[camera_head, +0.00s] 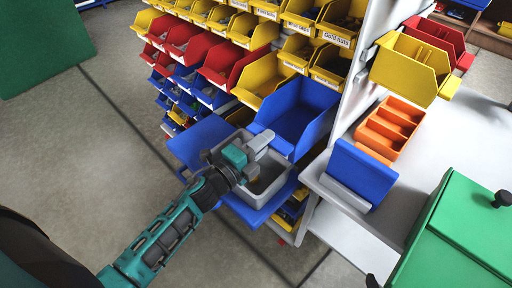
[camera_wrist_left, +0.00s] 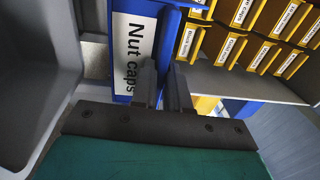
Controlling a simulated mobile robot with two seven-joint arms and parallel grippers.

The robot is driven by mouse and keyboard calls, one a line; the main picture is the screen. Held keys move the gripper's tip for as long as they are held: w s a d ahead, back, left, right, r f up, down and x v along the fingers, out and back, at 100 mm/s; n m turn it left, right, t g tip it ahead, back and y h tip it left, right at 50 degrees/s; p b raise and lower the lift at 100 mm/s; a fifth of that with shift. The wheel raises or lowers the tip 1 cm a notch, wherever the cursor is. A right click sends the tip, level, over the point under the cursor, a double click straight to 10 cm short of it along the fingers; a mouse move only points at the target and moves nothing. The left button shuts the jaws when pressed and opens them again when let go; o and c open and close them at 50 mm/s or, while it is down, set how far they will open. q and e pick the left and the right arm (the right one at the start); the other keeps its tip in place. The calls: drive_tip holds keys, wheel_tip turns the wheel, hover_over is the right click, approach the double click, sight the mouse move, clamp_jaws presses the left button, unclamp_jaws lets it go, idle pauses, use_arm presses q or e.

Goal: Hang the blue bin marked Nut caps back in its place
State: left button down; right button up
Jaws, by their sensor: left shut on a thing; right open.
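The blue Nut caps bin (camera_head: 305,112) is large and looks empty in the head view. It is at the right side of the bin rack, below the yellow bins; I cannot tell whether it is hooked on. In the left wrist view its white label (camera_wrist_left: 128,55) reads "Nut caps". My left gripper (camera_head: 264,142) is shut on the bin's front edge, and the blue edge shows between the fingers (camera_wrist_left: 163,85) in the wrist view. My right gripper does not clearly show.
Rows of yellow bins (camera_head: 258,80) and red bins (camera_head: 222,65) fill the rack. A grey container (camera_head: 283,183) is under my left gripper. A white bench (camera_head: 435,145) at the right carries an orange divided tray (camera_head: 390,128), and a green box (camera_head: 465,235) is at lower right.

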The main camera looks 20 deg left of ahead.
sight(289, 136)
use_arm(q)
drive_tip(key=shift+b+x, duration=0.5)
drive_tip(key=shift+x, duration=2.25)
drive_tip(key=shift+f+b+x, duration=0.15)
drive_tip(key=shift+b+x, duration=0.2)
drive_tip(key=shift+x, duration=0.8)
drive_tip(key=shift+f+b+x, duration=0.15)
drive_tip(key=shift+b+x, duration=0.15)
drive_tip(key=shift+x, duration=0.85)
use_arm(e)
drive_tip(key=shift+w+a+f, duration=0.25)
drive_tip(key=shift+a+f, duration=0.1)
drive_tip(key=shift+f, duration=0.15)
use_arm(q)
drive_tip(key=shift+f, duration=0.2)
use_arm(e)
drive_tip(key=shift+a+f, duration=0.15)
use_arm(q)
drive_tip(key=shift+f+b, duration=0.3)
drive_tip(key=shift+b, duration=0.2)
use_arm(e)
drive_tip(key=shift+f, duration=0.3)
use_arm(q)
drive_tip(key=shift+f+b, duration=0.4)
drive_tip(key=shift+f, duration=0.05)
use_arm(e)
drive_tip(key=shift+f, duration=0.45)
